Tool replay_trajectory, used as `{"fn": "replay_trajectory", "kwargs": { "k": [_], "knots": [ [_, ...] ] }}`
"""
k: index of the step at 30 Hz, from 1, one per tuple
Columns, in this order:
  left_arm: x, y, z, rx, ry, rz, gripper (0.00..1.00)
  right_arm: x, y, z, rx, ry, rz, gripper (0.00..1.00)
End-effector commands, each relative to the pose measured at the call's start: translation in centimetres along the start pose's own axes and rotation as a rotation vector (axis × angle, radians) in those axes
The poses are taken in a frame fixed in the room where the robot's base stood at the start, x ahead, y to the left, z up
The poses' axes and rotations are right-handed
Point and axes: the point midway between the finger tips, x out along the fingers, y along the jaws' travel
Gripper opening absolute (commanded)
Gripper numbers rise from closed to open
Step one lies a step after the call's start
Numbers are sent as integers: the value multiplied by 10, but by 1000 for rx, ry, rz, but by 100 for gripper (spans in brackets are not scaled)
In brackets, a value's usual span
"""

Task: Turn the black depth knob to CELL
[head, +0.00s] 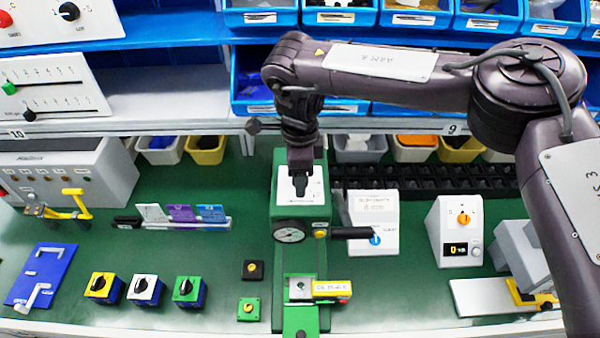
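My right arm reaches in from the right. Its dark gripper (301,188) points down at the white top plate (286,192) of a green press-like machine (284,252). A small black shape shows on this plate at the fingertips. I cannot tell fingers from knob there, nor whether the gripper touches it or is shut on it. No CELL marking is readable, and any pointer on the plate is hidden or too small. My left gripper is not in view.
Boxes with black rotary knobs stand front left: yellow (102,287), white (145,289) and green (188,290). Another black knob (69,11) is on the top-left panel. Blue bins (345,17) line the back shelf.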

Motion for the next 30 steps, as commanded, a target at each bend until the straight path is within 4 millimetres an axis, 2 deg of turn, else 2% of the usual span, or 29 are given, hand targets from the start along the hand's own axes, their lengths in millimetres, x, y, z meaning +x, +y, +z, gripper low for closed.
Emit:
{"fn": "replay_trajectory", "kwargs": {
  "k": [8, 16, 21, 30],
  "knots": [
    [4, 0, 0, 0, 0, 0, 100, -7, -2, 0, 3, -1, -5, 54],
    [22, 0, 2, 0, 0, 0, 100, -51, -2, 0, 3, -2, -7, 54],
    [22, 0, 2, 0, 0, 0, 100, -73, -1, 0, 1, 1, -4, 54],
    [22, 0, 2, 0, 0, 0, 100, -79, 0, 0, 1, 0, -1, 54]
  ]
}}
